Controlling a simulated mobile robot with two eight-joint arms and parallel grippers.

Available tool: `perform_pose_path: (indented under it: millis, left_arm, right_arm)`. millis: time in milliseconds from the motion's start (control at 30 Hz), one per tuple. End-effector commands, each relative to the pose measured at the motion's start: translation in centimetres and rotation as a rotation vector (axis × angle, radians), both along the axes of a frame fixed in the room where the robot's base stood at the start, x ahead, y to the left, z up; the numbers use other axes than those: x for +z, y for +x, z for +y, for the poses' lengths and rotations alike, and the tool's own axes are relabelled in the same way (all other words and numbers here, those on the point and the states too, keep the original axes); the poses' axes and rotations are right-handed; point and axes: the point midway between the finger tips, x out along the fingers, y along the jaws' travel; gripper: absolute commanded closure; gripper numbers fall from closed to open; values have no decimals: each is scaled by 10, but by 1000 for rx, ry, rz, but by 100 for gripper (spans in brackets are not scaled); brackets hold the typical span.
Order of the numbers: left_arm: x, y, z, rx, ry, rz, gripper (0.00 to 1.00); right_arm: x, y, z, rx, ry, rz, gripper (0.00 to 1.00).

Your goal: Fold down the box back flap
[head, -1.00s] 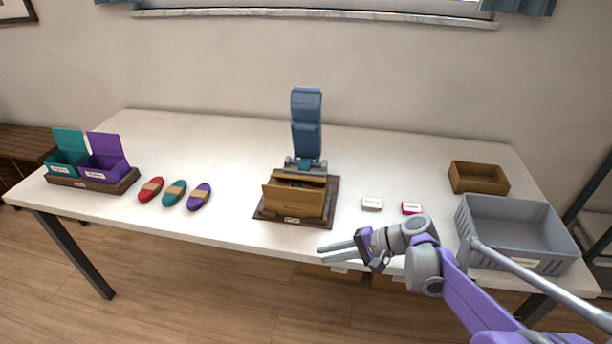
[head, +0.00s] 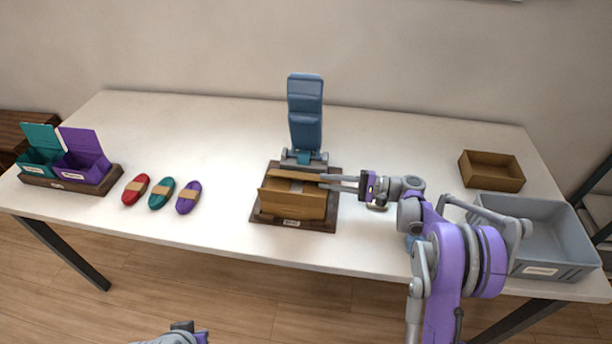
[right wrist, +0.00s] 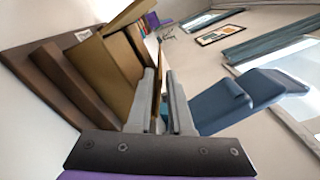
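The brown box (head: 296,206) stands on a dark wooden base (head: 256,216) near the table's front edge. Its back flap (head: 290,175) shows as a tan strip along the rear rim; its exact angle is hard to tell. My right gripper (head: 325,182) reaches in from the right, with its fingertips at the rear right of the box by this flap. In the right wrist view the fingers (right wrist: 158,78) are slightly apart beside tan box panels (right wrist: 110,75); firm contact cannot be judged. My left gripper (head: 186,328) shows only in part at the bottom edge, its fingers unclear.
A blue upright device (head: 305,112) stands just behind the box. Red (head: 135,190), teal (head: 161,194) and purple (head: 188,197) cord bundles lie to the left. A brown tray (head: 492,172) and a grey bin (head: 552,268) stand right.

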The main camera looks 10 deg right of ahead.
Motion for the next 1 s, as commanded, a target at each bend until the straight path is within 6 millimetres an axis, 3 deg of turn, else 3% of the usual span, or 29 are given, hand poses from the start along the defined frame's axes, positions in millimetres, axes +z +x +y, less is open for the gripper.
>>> perform_pose_path:
  millis: [200, 400, 733, 867, 1000]
  left_arm:
    - [5, 1, 0, 0, 0, -2, 100]
    - [6, 1, 0, 0, 0, -2, 100]
    - [6, 1, 0, 0, 0, -2, 100]
    - [6, 1, 0, 0, 0, -2, 100]
    - [6, 1, 0, 0, 0, -2, 100]
  right_arm:
    - [1, 12, 40, 4, 0, 0, 81]
    - [0, 19, 59, 1, -1, -1, 81]
    - [0, 21, 63, 0, -2, -1, 81]
    - [0, 21, 63, 0, -2, -1, 100]
    - [0, 20, 63, 0, -2, -1, 100]
